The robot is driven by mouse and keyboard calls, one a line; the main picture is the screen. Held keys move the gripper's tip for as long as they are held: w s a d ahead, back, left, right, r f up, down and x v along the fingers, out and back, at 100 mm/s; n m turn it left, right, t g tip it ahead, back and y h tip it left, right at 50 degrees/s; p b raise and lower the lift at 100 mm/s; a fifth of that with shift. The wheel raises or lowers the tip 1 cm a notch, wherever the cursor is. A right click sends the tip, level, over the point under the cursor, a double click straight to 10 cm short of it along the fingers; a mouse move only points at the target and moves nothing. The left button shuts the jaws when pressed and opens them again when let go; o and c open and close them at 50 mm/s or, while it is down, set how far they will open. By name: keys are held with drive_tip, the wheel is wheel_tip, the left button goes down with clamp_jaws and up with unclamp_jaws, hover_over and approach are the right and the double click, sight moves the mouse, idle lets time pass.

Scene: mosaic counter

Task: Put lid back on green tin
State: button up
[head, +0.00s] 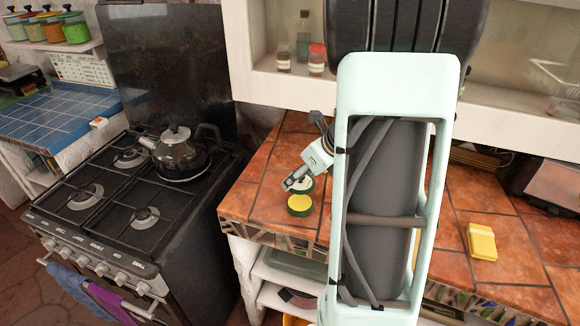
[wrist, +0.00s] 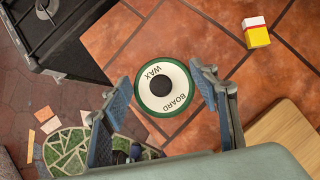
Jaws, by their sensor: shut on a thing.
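The green tin (head: 300,205) stands open on the tiled counter, with a yellow filling showing at its top. It does not show clearly in the wrist view. The lid (wrist: 164,105) is round with a cream label reading "BOARD WAX", a green rim and a dark central knob. It also shows in the head view (head: 305,186), just behind the tin and partly covered by my gripper (head: 297,183). In the wrist view my gripper (wrist: 165,88) has a finger on each side of the lid and is shut on it. I cannot tell whether the lid touches the counter.
A black stove (head: 110,200) with a dark kettle (head: 180,158) is left of the counter (head: 255,180). A yellow block (head: 481,242) lies on the right. Small jars (head: 317,60) stand on the back shelf. My arm hides the counter's middle. A wooden board (wrist: 285,140) shows at lower right in the wrist view.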

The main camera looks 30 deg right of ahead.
drive_tip(key=shift+f+b, duration=3)
drive_tip(key=shift+f, duration=0.25)
drive_tip(key=shift+f, duration=0.15)
drive_tip(key=o, duration=1)
drive_tip(key=shift+o, duration=0.7)
drive_tip(key=o, duration=0.4)
